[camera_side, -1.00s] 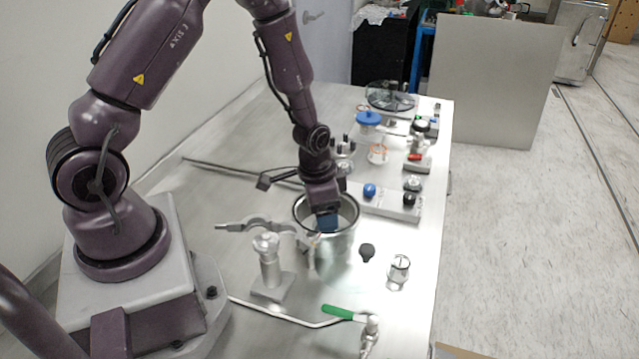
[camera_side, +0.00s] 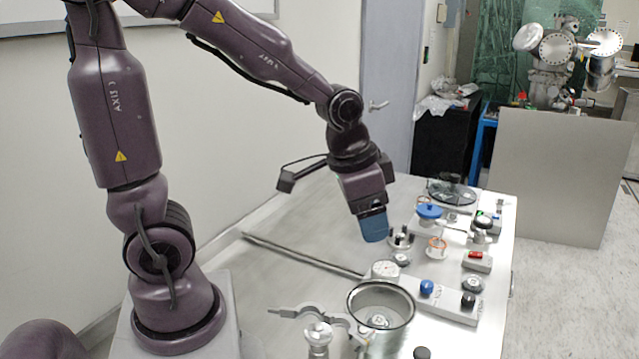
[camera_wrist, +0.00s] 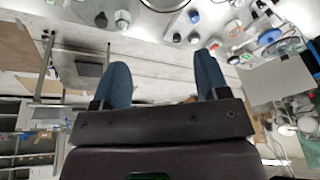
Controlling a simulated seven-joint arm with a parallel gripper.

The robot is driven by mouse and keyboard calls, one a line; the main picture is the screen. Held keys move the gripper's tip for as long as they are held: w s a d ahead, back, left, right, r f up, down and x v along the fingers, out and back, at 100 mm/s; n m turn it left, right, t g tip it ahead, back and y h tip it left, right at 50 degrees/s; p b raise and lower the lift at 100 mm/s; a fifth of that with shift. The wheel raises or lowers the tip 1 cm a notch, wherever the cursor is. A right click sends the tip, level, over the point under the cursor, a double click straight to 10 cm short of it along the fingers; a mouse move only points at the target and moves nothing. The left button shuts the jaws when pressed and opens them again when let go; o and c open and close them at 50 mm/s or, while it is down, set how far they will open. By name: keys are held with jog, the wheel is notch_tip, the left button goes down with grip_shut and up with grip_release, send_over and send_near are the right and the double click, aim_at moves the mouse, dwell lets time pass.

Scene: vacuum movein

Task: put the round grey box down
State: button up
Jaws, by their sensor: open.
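A round metal pot (camera_side: 352,303) with a dark rim stands open on the table in the side view. A small round grey piece (camera_side: 379,321), which looks like the round grey box, lies low inside it; its exact seat is hard to tell. My gripper (camera_side: 374,238) is above and behind the pot, clear of it, with blue fingers pointing down. In the wrist view the two blue fingers of my gripper (camera_wrist: 164,76) are apart with nothing between them. A curved rim (camera_wrist: 165,8), likely the pot's, shows at that view's top edge.
Just behind the pot are a round gauge (camera_side: 385,269) and a panel with blue (camera_side: 427,286) and black (camera_side: 468,299) knobs. A blue-topped fitting (camera_side: 429,212) stands farther back. A long metal bar (camera_side: 300,254) lies on the left, with bare table around it.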

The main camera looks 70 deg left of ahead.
jog(key=s+d+r+n+t, duration=0.1)
jog(key=s+d+r+t, duration=0.1)
jog(key=s+r, duration=0.6)
jog(key=shift+s+d+n, duration=0.2)
jog(key=shift+s+n, duration=0.1)
jog(key=shift+s, duration=0.2)
jog(key=shift+r, duration=0.1)
dwell(0.4)
